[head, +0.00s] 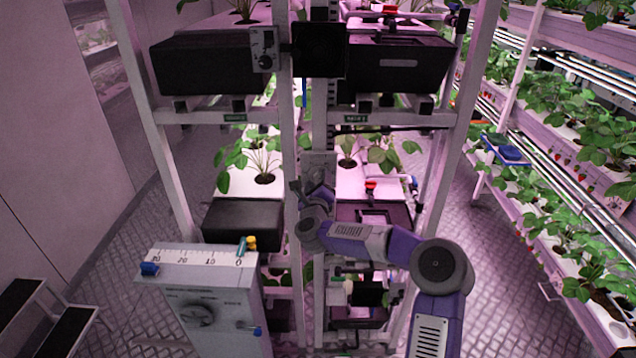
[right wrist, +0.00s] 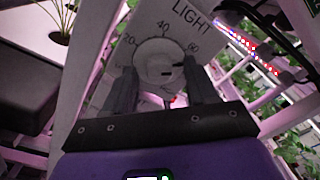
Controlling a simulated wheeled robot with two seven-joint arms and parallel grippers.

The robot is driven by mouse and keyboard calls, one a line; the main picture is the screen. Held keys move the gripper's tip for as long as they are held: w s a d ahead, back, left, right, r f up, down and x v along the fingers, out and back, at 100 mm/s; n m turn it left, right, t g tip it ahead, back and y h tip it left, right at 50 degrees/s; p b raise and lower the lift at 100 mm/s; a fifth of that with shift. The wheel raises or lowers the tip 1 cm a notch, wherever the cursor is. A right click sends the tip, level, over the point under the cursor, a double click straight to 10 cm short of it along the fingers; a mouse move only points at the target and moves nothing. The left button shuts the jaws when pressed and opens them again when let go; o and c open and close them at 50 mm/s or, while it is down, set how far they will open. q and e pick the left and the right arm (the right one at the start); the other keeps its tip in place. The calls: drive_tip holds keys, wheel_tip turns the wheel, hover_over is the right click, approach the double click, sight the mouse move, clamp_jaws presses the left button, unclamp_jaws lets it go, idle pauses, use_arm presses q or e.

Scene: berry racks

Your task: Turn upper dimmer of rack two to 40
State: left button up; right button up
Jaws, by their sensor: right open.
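In the right wrist view, a pale round dimmer knob (right wrist: 158,62) sits on a white plate (right wrist: 187,28) lettered LIGHT, with 20 and 40 readable around it. A small dark mark shows at the knob's right side; I cannot tell its exact reading. My right gripper (right wrist: 160,78) is open, with one finger at each side of the knob's lower half; I cannot tell whether they touch it. In the head view, my right gripper (head: 316,194) is at the rack's middle post, just below a pale plate (head: 318,165). The knob is hidden there. My left gripper is out of view.
A small control box (head: 264,48) hangs higher on the rack. Black troughs (head: 243,224) and plants stand beside the post. A white box with a scale and a dial (head: 206,283) stands at front left. Planted racks (head: 590,180) line the right; the floor between is clear.

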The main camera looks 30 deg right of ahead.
drive_tip(key=c, duration=1.1)
drive_tip(key=shift+o, duration=0.2)
drive_tip(key=n+b, duration=0.3)
drive_tip(key=n, duration=0.1)
drive_tip(key=shift+a+f, duration=0.1)
drive_tip(key=n+b, duration=0.2)
drive_tip(key=n, duration=0.2)
drive_tip(key=n+b, duration=0.1)
drive_tip(key=n, duration=0.2)
drive_tip(key=shift+n, duration=0.4)
drive_tip(key=shift+n+t, duration=0.3)
drive_tip(key=shift+n, duration=2)
